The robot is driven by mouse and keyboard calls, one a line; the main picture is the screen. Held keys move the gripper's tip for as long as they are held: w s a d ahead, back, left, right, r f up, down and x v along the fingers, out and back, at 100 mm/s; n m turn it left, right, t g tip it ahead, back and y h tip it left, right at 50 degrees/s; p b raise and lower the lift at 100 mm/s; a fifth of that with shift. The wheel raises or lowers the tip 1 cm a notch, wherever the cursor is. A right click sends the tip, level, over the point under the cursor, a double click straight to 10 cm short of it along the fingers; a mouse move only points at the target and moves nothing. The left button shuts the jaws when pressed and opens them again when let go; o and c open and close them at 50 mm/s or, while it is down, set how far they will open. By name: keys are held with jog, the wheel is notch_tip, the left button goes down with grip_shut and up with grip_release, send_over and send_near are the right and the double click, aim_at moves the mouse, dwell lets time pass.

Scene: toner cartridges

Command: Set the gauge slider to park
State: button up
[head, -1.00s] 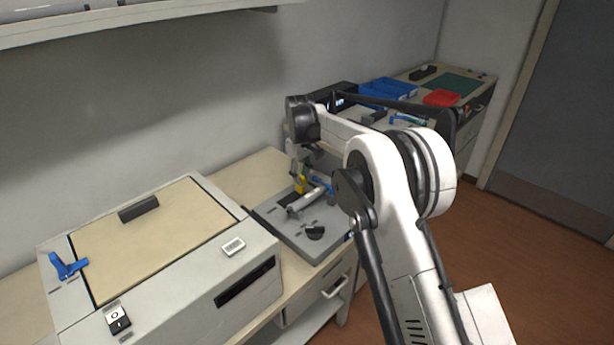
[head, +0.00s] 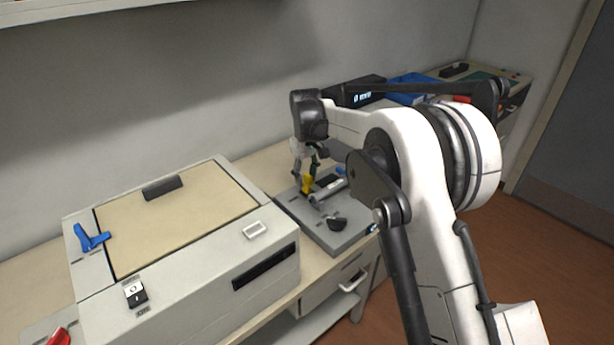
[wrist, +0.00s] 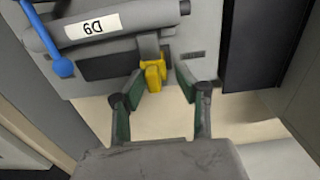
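A yellow tab (wrist: 153,74), which looks like the slider's handle, sticks out from the edge of a grey fixture (wrist: 215,30) in the wrist view. It also shows in the head view (head: 308,184). My gripper (wrist: 161,78) is open, with its fingertips on either side of the tab. The left fingertip is very close to the tab; whether it touches I cannot tell. A gap shows at the right fingertip. In the head view my gripper (head: 307,168) is over the fixture, partly hidden by my arm. No park mark is readable.
A grey roller labelled D9 (wrist: 92,27) lies on the fixture beside a blue lever (wrist: 62,66). A black dial (head: 337,223) is at the fixture's front. A large beige-topped machine (head: 185,225) stands to the left. A black display box (head: 362,93) stands behind.

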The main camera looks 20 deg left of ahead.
aim_at(308, 176)
jog(key=shift+w+d, duration=0.1)
notch_tip(308, 176, up, 12)
dwell(0.5)
dwell(0.5)
jog(key=s+d+r+m+t, duration=0.1)
jog(key=s+d+r+m, duration=0.3)
jog(key=d, duration=0.6)
jog(key=s+d+r+t+y, duration=0.1)
jog(key=d+r, duration=0.4)
jog(key=d, duration=0.6)
jog(key=s+d+r+m+t, duration=0.1)
jog(key=s+d+r+m, duration=0.3)
jog(key=d, duration=0.6)
jog(key=s+d+m+t, duration=0.2)
jog(key=s+d, duration=1)
jog(key=d, duration=0.2)
jog(key=s+d+f+m+t+h, duration=0.1)
jog(key=s+d+f+m+t, duration=0.1)
jog(key=s+d+f, duration=0.6)
jog(key=s+f+m, duration=0.1)
jog(key=s, duration=0.3)
jog(key=shift+f, duration=0.15)
